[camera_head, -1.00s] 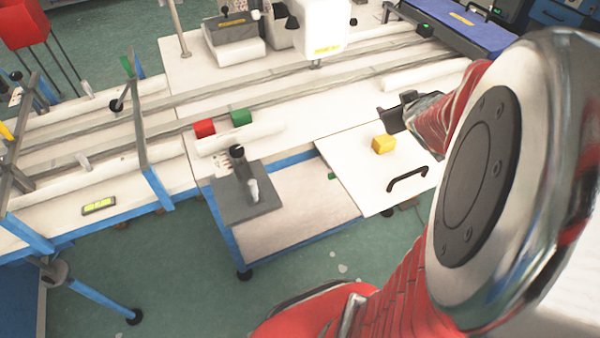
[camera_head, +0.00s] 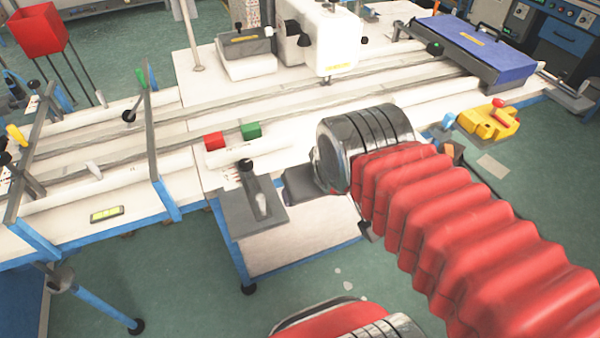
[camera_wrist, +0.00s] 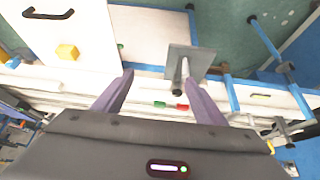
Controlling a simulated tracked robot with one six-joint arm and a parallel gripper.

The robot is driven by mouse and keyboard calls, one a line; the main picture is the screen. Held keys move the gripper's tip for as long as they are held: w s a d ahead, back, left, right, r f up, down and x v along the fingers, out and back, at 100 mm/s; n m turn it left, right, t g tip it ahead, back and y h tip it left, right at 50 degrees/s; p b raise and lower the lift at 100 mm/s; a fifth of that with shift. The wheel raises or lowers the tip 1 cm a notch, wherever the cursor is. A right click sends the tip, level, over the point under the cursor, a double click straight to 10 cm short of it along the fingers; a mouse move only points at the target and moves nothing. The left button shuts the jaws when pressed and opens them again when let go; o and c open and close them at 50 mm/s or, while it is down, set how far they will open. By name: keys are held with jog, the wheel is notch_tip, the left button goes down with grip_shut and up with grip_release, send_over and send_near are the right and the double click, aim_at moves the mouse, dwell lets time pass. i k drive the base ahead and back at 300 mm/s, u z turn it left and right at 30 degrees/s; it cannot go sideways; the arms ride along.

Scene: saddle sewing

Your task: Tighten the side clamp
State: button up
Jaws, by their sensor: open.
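A grey plate with an upright lever with a black knob and a pale peg (camera_head: 252,207) sits at the table's front corner; it looks like a clamp, but I cannot tell if it is the side clamp. In the wrist view this grey plate (camera_wrist: 203,62) lies beyond my fingers, toward the right one. My gripper (camera_wrist: 159,78) is open, with nothing between its fingers. In the head view my gripper (camera_head: 300,185) is just right of the plate, partly hidden by my wrist. A yellow clamp-like device with a red handle (camera_head: 489,122) is on the right end of the table.
Red (camera_head: 214,141) and green (camera_head: 251,131) blocks lie behind the grey plate. A white sewing machine head (camera_head: 333,40) stands at the back. In the wrist view a yellow block (camera_wrist: 67,52) rests on a white panel (camera_wrist: 88,35) with a black handle (camera_wrist: 48,14).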

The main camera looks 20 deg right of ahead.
aim_at(245, 164)
jog(key=u, duration=0.65)
jog(key=i, duration=0.6)
jog(key=u, duration=0.55)
